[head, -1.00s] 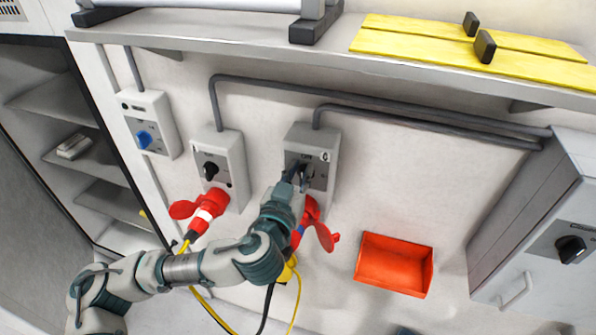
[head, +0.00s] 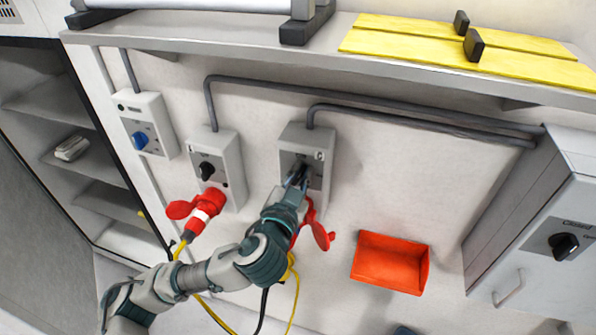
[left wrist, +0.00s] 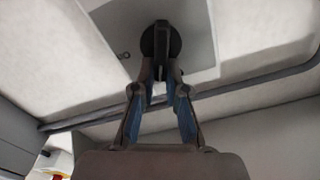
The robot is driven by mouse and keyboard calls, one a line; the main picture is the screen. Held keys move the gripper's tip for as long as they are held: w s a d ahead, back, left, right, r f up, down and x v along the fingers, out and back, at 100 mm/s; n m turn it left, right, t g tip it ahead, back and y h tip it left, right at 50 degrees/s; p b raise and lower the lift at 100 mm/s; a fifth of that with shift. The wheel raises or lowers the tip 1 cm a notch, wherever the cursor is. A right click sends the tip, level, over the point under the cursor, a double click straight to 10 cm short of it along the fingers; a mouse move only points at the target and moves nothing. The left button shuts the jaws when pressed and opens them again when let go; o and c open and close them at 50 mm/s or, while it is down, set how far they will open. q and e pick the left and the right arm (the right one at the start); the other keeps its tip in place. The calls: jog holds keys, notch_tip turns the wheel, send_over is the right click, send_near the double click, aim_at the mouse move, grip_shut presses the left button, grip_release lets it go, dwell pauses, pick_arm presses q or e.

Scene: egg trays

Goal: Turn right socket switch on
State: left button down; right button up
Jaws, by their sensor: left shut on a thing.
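The right socket (head: 318,148) is a grey box on the wall, with a red plug and open red lid (head: 319,234) below it, partly hidden by my arm. My left gripper (head: 299,176) is at the front of this box, shut on its black rotary switch. In the left wrist view the fingertips of my left gripper (left wrist: 161,84) close on the round black switch (left wrist: 160,44). The switch's position marks are hidden or too small to read. My right gripper is not in view.
The left socket (head: 228,160) has a black knob and a red plug (head: 206,205). A smaller box with a blue socket (head: 140,140) is further left. An orange bin (head: 391,262) hangs at right, beside a grey cabinet (head: 540,235). A shelf (head: 200,35) overhangs above.

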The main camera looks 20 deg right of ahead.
pick_arm(q)
jog(key=m, duration=0.2)
jog(key=m+p, duration=0.1)
jog(key=m, duration=0.1)
jog(key=m+p, duration=0.1)
jog(key=m, duration=0.1)
jog(key=shift+s+d+f, duration=0.25)
jog(key=shift+d+f, duration=0.1)
jog(key=shift+d, duration=0.05)
jog(key=m, duration=0.2)
jog(key=f+m+p, duration=0.1)
jog(key=m, duration=0.1)
jog(key=shift+s+d+m, duration=0.1)
jog(key=shift+d+m, duration=0.05)
jog(key=shift+m, duration=0.15)
jog(key=shift+f+m+p, duration=0.3)
jog(key=shift+m+p, duration=0.2)
jog(key=shift+m, duration=0.7)
jog(key=shift+f, duration=0.15)
jog(key=c, duration=1.2)
grip_release()
jog(key=shift+d, duration=0.1)
